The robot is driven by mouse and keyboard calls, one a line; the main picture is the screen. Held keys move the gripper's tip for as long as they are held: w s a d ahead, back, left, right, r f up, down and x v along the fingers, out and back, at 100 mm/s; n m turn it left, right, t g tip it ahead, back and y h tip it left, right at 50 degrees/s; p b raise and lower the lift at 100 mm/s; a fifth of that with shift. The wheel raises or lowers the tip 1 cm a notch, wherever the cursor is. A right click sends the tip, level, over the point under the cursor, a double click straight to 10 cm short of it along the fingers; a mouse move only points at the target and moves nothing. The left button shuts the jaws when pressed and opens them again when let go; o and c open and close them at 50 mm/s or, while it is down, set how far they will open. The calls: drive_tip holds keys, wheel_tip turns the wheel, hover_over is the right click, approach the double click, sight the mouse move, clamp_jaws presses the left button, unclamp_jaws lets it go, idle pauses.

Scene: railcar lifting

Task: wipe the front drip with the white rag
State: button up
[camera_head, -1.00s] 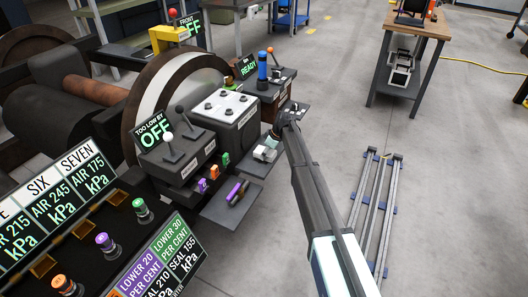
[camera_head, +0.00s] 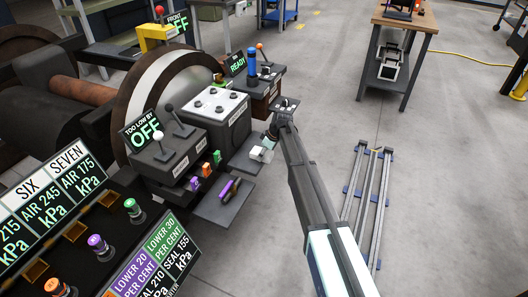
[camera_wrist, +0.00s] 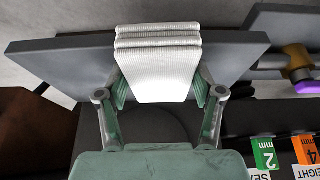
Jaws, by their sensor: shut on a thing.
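The white rag (camera_wrist: 157,65) is a folded, ribbed cloth block. It fills the space between the fingers of my gripper (camera_wrist: 158,95) in the wrist view. My gripper is shut on it above a flat dark grey shelf (camera_wrist: 60,58). Whether the rag touches the shelf I cannot tell. In the head view the rag (camera_head: 257,153) shows small and pale at the end of my arm, beside my gripper (camera_head: 264,148), at the console's front shelf (camera_head: 241,158). I cannot make out the front drip in either view.
A lower shelf (camera_head: 224,208) holds a purple-and-dark tool (camera_head: 230,189). Green, orange and purple tags (camera_head: 206,170) hang on the console front. A lever box (camera_head: 165,155) and a knobbed box (camera_head: 218,115) stand behind. Rails (camera_head: 367,200) lie on open floor at right.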

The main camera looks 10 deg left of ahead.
sight(247, 152)
drive_tip(key=shift+w+a+f, duration=0.1)
drive_tip(key=shift+w+a, duration=0.3)
drive_tip(key=shift+a, duration=0.8)
drive_tip(key=shift+w+a+r, duration=0.1)
drive_tip(key=shift+w+a, duration=0.3)
drive_tip(key=shift+a, duration=0.75)
drive_tip(key=shift+w+a+f, duration=0.1)
drive_tip(key=shift+w+a, duration=0.3)
drive_tip(key=shift+a, duration=0.8)
drive_tip(key=shift+p, duration=0.3)
drive_tip(key=shift+r+p, duration=1.2)
drive_tip(key=shift+r, duration=1.8)
wheel_tip(247, 152, up, 3)
drive_tip(key=shift+r+p, duration=0.1)
drive_tip(key=shift+p, duration=0.55)
